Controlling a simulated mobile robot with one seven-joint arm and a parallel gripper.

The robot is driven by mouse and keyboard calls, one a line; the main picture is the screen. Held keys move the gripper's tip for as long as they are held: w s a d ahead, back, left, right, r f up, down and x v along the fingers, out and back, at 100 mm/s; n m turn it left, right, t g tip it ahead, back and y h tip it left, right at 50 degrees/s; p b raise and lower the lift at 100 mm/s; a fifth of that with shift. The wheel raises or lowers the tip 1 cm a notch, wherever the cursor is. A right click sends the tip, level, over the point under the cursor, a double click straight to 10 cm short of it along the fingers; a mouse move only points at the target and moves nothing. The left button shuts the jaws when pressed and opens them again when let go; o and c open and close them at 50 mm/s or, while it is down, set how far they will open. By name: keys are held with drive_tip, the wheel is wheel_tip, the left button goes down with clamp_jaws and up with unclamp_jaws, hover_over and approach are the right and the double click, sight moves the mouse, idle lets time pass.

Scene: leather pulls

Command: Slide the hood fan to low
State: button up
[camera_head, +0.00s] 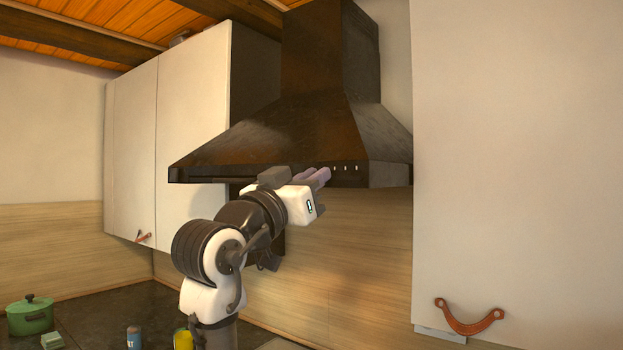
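The black range hood (290,130) hangs on the wall between white cabinets. Several small light marks or buttons (345,168) show on the right part of its front lip; a slider cannot be made out at this size. My gripper (322,176) is raised to the front lip, just left of these marks, with its purplish fingers pointing right and toward the hood. The fingertips look very close to the lip; whether they touch it I cannot tell. The fingers lie near each other, and any gap between them is unclear. My gripper and arm hide part of the lip.
A white cabinet door (515,160) with a leather pull (469,318) stands close on the right. White cabinets (165,130) hang at left. A green pot (30,315), a blue can (134,338) and a yellow item (183,340) stand on the dark counter below.

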clamp_jaws()
drive_tip(key=shift+s+d+f+b, duration=0.15)
drive_tip(key=shift+s+d+b, duration=0.3)
drive_tip(key=shift+d, duration=0.15)
drive_tip(key=shift+s+d, duration=0.15)
drive_tip(key=shift+d, duration=0.1)
drive_tip(key=o, duration=0.6)
unclamp_jaws()
drive_tip(key=shift+c, duration=0.2)
drive_tip(key=shift+a, duration=0.1)
